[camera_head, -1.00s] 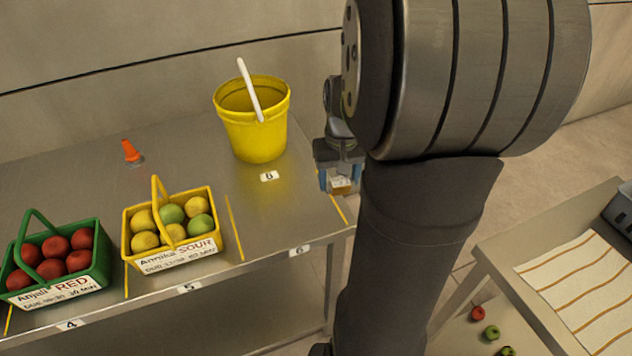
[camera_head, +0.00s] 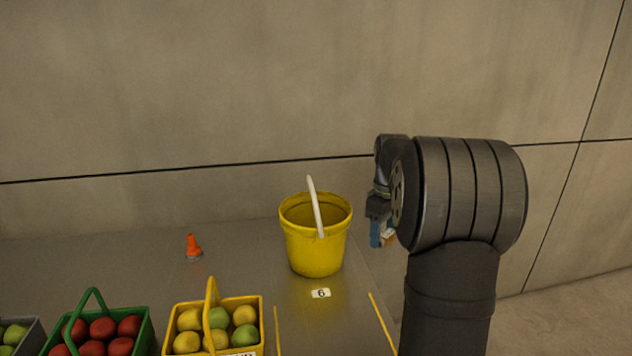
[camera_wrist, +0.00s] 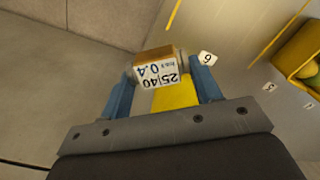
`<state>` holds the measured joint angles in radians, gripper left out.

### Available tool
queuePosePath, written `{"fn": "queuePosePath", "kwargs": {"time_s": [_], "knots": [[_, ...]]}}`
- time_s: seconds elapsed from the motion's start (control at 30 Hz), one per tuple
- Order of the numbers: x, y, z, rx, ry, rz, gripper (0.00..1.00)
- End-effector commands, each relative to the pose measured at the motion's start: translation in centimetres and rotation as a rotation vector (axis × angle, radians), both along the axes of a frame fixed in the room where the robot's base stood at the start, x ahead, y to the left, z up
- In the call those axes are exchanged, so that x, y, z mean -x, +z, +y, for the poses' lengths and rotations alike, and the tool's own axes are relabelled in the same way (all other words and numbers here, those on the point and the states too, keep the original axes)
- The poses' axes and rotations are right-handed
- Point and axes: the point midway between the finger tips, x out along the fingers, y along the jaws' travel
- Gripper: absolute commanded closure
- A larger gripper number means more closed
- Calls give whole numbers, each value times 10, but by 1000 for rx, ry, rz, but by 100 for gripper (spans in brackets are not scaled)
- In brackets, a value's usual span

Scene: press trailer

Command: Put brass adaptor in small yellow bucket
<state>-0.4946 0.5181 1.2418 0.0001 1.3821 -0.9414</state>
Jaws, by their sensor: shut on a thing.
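The yellow bucket (camera_head: 314,251) stands upright on the grey metal table, its white handle grip raised across its mouth. My gripper (camera_head: 380,234) is to the right of the bucket, past the table's right edge, and partly hidden by my arm. In the wrist view my gripper (camera_wrist: 160,85) has its blue fingers shut on the brass adaptor (camera_wrist: 155,53), a small brassy block with a white label reading "25|40 0.4". A bit of the adaptor also shows in the head view (camera_head: 389,238). Yellow, apparently the bucket, shows beyond it between the fingers.
A yellow basket (camera_head: 244,301) of yellow and green fruit and a green basket (camera_head: 144,317) of red fruit stand at the front. A small orange cone (camera_head: 193,246) stands behind them. A wall (camera_head: 200,90) rises behind the table. The table around the bucket is mostly clear.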

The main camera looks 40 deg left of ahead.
Motion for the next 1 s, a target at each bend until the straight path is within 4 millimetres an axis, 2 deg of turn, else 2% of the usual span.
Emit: {"fn": "queuePosePath", "kwargs": {"time_s": [0.03, 0.2, 0.5, 0.8, 1.0], "knots": [[-10, 3, 13, 0, 68, 0, 68], [-37, 16, 54, 0, 320, 0, 68], [-68, 32, 122, 0, 756, 0, 68], [-78, 38, 177, 0, 1149, -1, 68], [-77, 39, 193, -1, 1286, 0, 68]]}}
